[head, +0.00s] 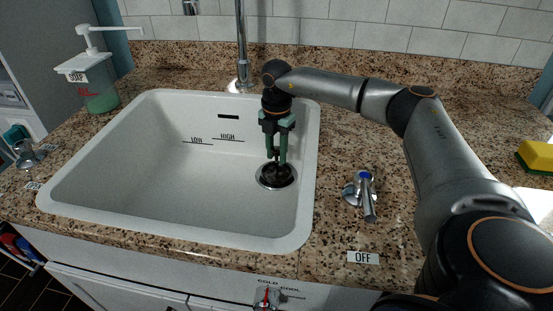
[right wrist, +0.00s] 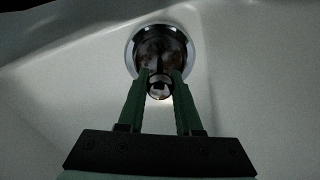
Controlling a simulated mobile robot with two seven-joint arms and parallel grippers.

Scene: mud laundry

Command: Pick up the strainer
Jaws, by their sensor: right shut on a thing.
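The strainer (right wrist: 159,87) sits at the drain opening in the floor of the white sink (head: 150,185). Its round, shiny knob shows between my fingertips in the right wrist view. The drain's metal rim (head: 262,184) shows around it in the head view; the strainer there is dark and partly hidden by the fingers. My right gripper (head: 277,163) points straight down into the sink, with its green fingers (right wrist: 160,80) shut on the strainer's knob. I cannot tell whether the strainer is lifted off its seat. My left gripper is in neither view.
The faucet (head: 241,45) stands behind the sink, close to my right arm. A tap handle (head: 364,193) is on the granite counter right of the sink. A soap dispenser (head: 98,90) stands at the back left, a yellow sponge (head: 537,156) at the far right. The sink basin's left is clear.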

